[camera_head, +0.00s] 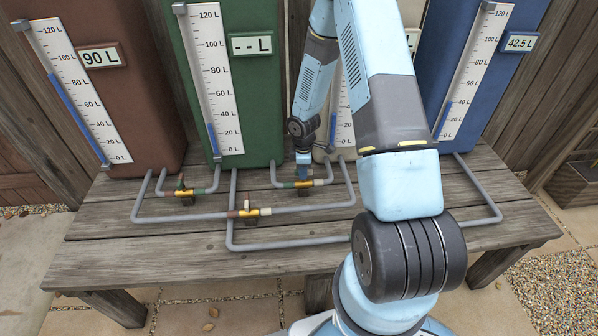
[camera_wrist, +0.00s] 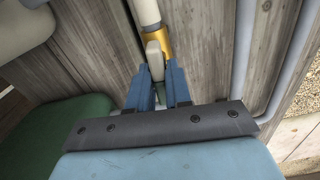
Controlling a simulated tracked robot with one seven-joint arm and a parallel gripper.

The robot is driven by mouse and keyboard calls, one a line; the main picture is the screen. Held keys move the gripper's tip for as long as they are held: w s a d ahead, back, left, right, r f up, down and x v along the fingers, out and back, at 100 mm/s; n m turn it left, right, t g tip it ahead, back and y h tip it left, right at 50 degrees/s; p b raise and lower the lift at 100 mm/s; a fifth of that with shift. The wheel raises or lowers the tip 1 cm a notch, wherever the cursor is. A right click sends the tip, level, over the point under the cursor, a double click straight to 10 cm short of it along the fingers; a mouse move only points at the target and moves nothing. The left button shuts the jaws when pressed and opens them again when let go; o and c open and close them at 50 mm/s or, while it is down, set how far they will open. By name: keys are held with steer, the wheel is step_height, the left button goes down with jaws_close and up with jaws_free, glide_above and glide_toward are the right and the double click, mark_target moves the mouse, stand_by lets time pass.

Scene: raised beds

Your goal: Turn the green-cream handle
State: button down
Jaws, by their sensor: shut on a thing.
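The green-cream valve (camera_head: 304,184) is a small brass fitting on the grey pipe between the green tank and the cream tank. In the wrist view its brass body (camera_wrist: 160,42) shows beside a cream pipe band, with a bit of green below. My gripper (camera_head: 303,160) reaches down onto this valve from above. In the wrist view my gripper (camera_wrist: 160,80) has its two blue fingers closed around the pale handle (camera_wrist: 154,58). The handle's lower part is hidden between the fingers. In the head view the handle is hidden by my gripper.
The brown tank (camera_head: 110,85) reads 90 L, the green tank (camera_head: 262,85) shows dashes, and the blue tank (camera_head: 460,75) reads 42.5 L. The cream tank is mostly behind my arm. Two other valves (camera_head: 186,191) (camera_head: 250,212) sit on pipes left of my gripper. The front tabletop (camera_head: 180,262) is clear.

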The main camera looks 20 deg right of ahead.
steer(key=shift+w+d+r, duration=0.15)
steer(key=shift+w+d, duration=0.15)
steer(key=shift+d, duration=0.05)
steer(key=c, duration=1.4)
jaws_free()
steer(key=o, duration=0.3)
steer(key=shift+s, duration=0.1)
steer(key=shift+a, duration=0.15)
step_height(320, 180, up, 14)
steer(key=shift+f, duration=0.25)
